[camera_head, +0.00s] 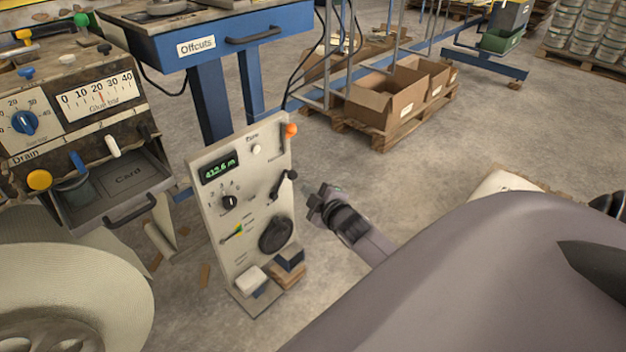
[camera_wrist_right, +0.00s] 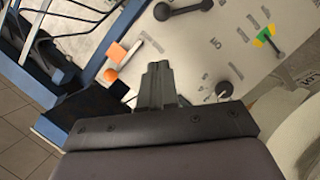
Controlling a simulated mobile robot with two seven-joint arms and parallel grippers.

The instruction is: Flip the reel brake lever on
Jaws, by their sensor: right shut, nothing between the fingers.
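The control panel (camera_head: 222,185) stands upright, slightly tilted in the head view, with a green-digit display (camera_head: 219,168). An orange-tipped lever (camera_head: 290,131) sits at its upper right edge, and a black lever (camera_head: 285,185) sits below it. The labels are too small to tell which is the reel brake lever. My right gripper (camera_head: 318,203) is just right of the panel, near the black lever, and is shut and empty. In the right wrist view its closed fingers (camera_wrist_right: 158,82) lie in front of the panel, with orange pieces (camera_wrist_right: 117,51) to their left. My left gripper is not in view.
The panel also carries a rotary knob (camera_head: 229,202), a coloured gauge (camera_head: 233,232) and a round black wheel (camera_head: 276,235). A large pale roll (camera_head: 110,270) and a machine with a drawer (camera_head: 115,185) stand left. An Offcuts table (camera_head: 215,50) and cardboard boxes (camera_head: 387,98) are behind.

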